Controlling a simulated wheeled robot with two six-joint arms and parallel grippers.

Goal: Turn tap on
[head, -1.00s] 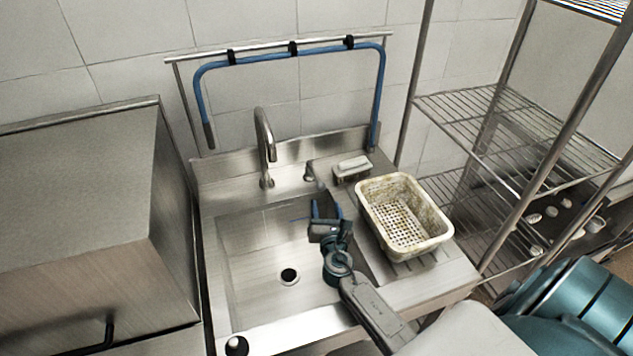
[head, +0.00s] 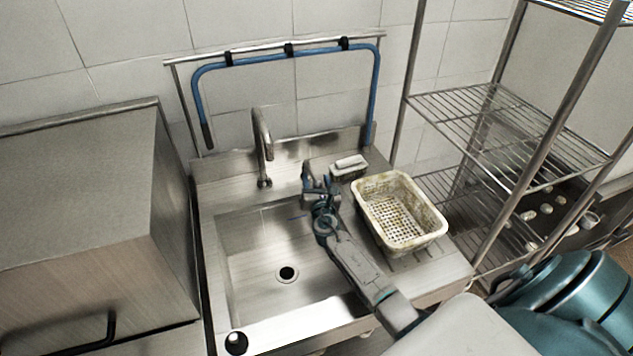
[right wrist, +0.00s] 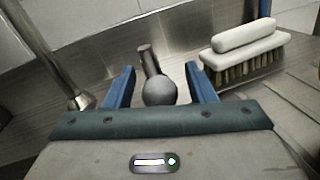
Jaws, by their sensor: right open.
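The tap handle (right wrist: 158,88), a grey ball-shaped base with a short lever, shows in the right wrist view between the two blue fingers of my right gripper (right wrist: 158,85). The fingers are open, one on each side of the handle; I cannot tell whether they touch it. In the head view my right gripper (head: 317,184) is at the back of the sink and mostly hides the handle. The curved metal spout (head: 262,135) stands to the left of the gripper. My left gripper is not in view.
The steel sink basin (head: 250,275) is empty. A brush (head: 348,167) lies right of the handle, and it also shows in the right wrist view (right wrist: 245,50). A perforated basket (head: 400,210) stands on the drainboard. A blue hose (head: 290,54) hangs on a rail behind. Wire shelves stand at right.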

